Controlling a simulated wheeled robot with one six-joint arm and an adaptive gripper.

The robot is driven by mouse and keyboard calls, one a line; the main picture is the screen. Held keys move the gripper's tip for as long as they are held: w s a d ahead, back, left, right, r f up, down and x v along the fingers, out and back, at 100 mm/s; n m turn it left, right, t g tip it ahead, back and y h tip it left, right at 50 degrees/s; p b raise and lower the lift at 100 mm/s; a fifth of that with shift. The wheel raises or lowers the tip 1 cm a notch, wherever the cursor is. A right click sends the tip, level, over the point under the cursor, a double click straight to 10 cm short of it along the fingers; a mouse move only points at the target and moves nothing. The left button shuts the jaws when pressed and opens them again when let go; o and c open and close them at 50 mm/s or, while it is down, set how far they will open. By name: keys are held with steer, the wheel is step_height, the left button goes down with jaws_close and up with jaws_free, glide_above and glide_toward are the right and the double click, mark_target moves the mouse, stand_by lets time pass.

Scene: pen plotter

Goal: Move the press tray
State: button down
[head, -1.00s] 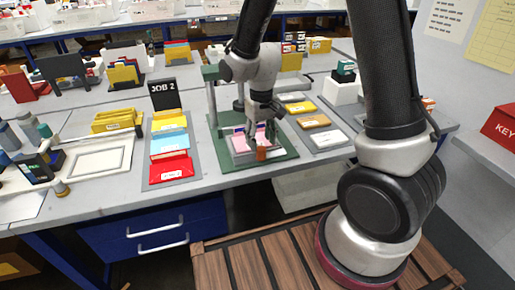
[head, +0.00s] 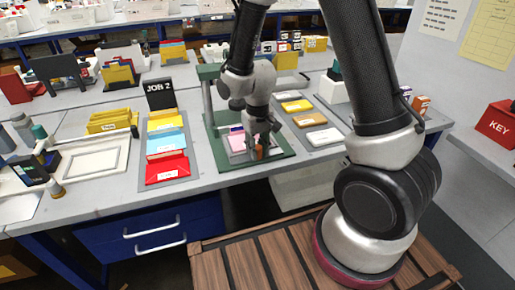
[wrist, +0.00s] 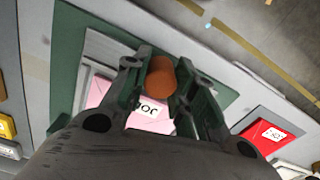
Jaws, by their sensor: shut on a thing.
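The press tray (head: 235,149) is a flat grey plate with a pink card (head: 237,141) on it. It lies on the green base of the press (head: 220,162). An orange-brown knob (head: 259,152) stands at its front edge. My gripper (head: 262,148) points down there, with its fingers on either side of the knob. In the wrist view the knob (wrist: 160,78) sits between the fingertips, and the gripper is shut on it. The tray (wrist: 98,48) and the card with its "JO" lettering (wrist: 148,108) show behind the fingers, partly hidden by them.
The green press post (head: 208,105) stands left of the tray. A grey board with red, blue and yellow folders (head: 166,168) and the JOB 2 sign (head: 160,93) is further left. Small trays (head: 310,120) lie to the right. The bench's front edge is close to the knob.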

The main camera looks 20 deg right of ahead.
steer(key=w, duration=0.9)
steer(key=c, duration=1.1)
jaws_free()
steer(key=shift+c, duration=0.2)
steer(key=shift+s, duration=0.1)
